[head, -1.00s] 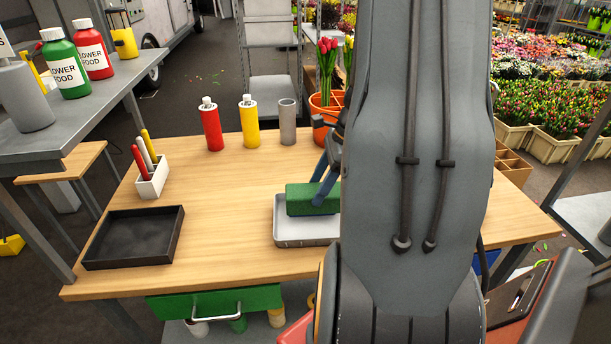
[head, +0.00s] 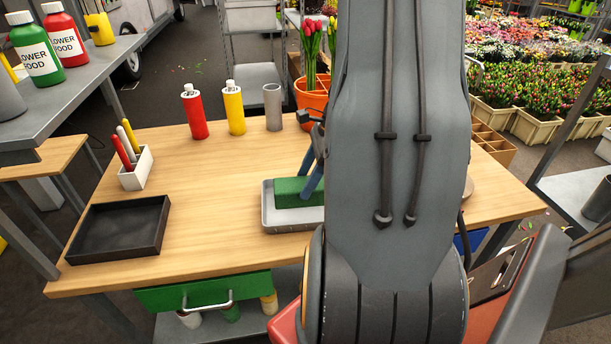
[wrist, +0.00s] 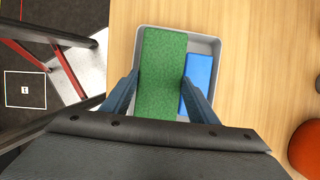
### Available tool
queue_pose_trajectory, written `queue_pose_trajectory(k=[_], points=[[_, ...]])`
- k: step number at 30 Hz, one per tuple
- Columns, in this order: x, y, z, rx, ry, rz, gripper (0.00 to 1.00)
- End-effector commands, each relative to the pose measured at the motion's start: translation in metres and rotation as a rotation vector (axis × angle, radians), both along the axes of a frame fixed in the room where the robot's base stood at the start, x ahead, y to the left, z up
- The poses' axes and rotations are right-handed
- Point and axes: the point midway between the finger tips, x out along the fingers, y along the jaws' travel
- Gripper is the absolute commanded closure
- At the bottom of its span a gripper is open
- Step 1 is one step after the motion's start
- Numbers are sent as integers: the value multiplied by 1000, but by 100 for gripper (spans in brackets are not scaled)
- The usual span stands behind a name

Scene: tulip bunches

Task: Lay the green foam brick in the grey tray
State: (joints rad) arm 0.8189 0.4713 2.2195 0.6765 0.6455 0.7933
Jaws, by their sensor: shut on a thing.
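The green foam brick (head: 289,190) is at the light grey tray (head: 287,227) near the front of the wooden table. In the wrist view the brick (wrist: 162,75) lies lengthwise over the tray's left part, within its side walls. My gripper (wrist: 163,82) is shut on the brick, with one blue-grey finger at each long side. A blue block (wrist: 199,70) sits in the tray right beside the brick. In the head view the brick sits low, partly below the rim; whether it touches the tray floor cannot be told. My arm hides the tray's right side.
A black tray (head: 120,228) lies at the table's left, with a white pen holder (head: 136,170) behind it. A red bottle (head: 194,112), a yellow bottle (head: 234,108), a grey cylinder (head: 273,107) and an orange tulip pot (head: 312,92) stand at the back. The table between is clear.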

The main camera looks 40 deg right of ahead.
Motion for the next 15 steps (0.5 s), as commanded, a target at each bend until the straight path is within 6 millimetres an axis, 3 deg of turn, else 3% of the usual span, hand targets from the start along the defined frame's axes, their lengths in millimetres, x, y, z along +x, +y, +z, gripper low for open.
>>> queue_pose_trajectory(k=[15], points=[[1, 0, -39, 0, 0, 1, 67]])
